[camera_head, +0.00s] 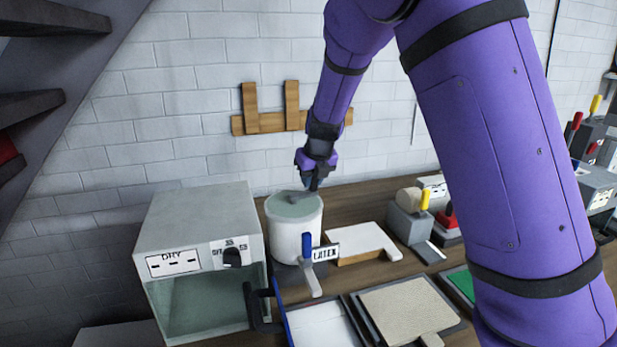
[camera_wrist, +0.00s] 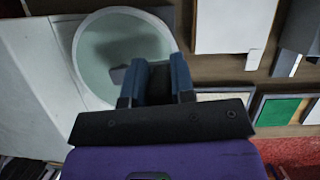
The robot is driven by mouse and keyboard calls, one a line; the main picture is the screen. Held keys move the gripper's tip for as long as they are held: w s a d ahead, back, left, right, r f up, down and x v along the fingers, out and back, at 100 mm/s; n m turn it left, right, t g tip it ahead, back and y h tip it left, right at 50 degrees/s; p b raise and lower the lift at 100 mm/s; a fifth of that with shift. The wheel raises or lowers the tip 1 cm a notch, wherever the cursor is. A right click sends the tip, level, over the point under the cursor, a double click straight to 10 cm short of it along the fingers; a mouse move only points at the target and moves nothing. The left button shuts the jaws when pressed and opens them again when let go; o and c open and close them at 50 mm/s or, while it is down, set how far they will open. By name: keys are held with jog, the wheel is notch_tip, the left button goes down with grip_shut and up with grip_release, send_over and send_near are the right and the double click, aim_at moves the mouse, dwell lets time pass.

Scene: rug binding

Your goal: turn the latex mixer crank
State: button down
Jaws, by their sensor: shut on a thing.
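The latex mixer (camera_head: 294,228) is a white cylindrical pot with a pale grey-green top, standing on the bench right of the dryer box. Its grey crank (camera_head: 292,198) shows at the top, and part of it also shows in the wrist view (camera_wrist: 118,75). My gripper (camera_head: 312,186) reaches down from above to the right side of the pot's top. In the wrist view its blue fingers (camera_wrist: 160,82) are shut on the crank; the gripped part is mostly hidden. A lever with a blue grip (camera_head: 306,246) is on the pot's front, beside a latex label (camera_head: 326,252).
The grey dryer box (camera_head: 198,225) stands close left of the pot, with a dark handle (camera_head: 258,305) at its front. A white-topped block (camera_head: 360,242) lies to the right. Trays and a beige pad (camera_head: 408,308) fill the front. Wall hooks (camera_head: 265,122) hang behind.

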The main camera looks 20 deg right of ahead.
jog(key=shift+s+m+h, duration=0.45)
jog(key=shift+s+m, duration=0.15)
jog(key=shift+m, duration=0.6)
jog(key=shift+s+m+h, duration=0.45)
jog(key=shift+s+m, duration=0.1)
jog(key=shift+m, duration=0.65)
jog(key=shift+s, duration=0.1)
jog(key=c, duration=1)
grip_release()
jog(key=shift+o, duration=0.2)
jog(key=v, duration=1)
jog(key=shift+r, duration=0.4)
